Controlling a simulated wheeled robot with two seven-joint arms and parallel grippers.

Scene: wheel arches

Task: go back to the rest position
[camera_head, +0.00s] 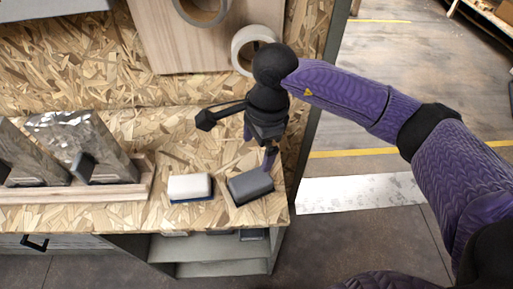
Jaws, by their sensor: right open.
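My right arm comes in from the right, in purple and black. My right gripper (259,150) points down over the right end of the wooden workbench (150,213), with its jaws apart. One finger is close to a dark grey block (250,187) on the bench; I cannot tell whether they touch. Nothing shows between the fingers. My left gripper is not in view.
A white and blue block (190,187) lies left of the grey block. Metal plates (80,145) stand in a wooden rack (125,188) at the left. Tape rolls (250,48) hang at the back. Shelves (210,250) sit below; open floor (365,120) lies right.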

